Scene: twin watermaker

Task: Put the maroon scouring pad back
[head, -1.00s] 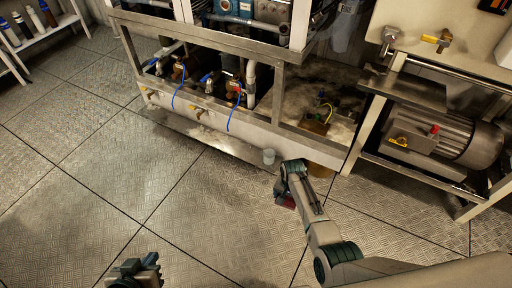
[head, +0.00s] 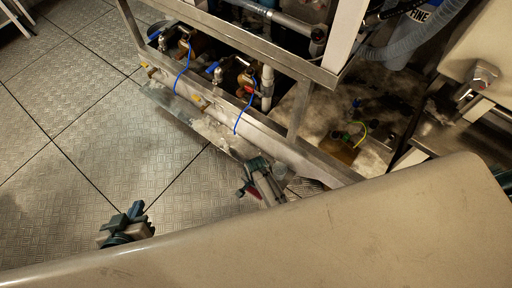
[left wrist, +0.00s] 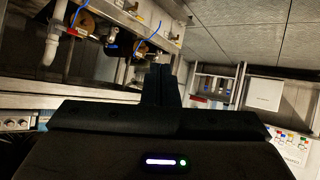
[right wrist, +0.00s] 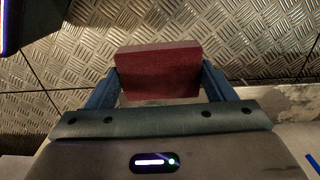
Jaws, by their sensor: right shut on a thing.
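The maroon scouring pad (right wrist: 158,72) is a flat reddish block between the blue fingers of my right gripper (right wrist: 160,84) in the right wrist view. The right gripper is shut on it and holds it over the metal floor. In the head view the pad (head: 253,191) is a small dark red edge under the right gripper (head: 249,186), close to the front of the machine frame. My left gripper (head: 133,213) is over the floor at lower left, apart from the pad. In the left wrist view its dark fingers (left wrist: 163,84) are together with nothing between them.
The steel machine frame (head: 290,151) holds valves, blue cables and pipes. A pale, wet-looking strip (head: 190,119) lies along the frame's foot. My beige arm link covers the lower right. The floor (head: 60,200) at left is clear.

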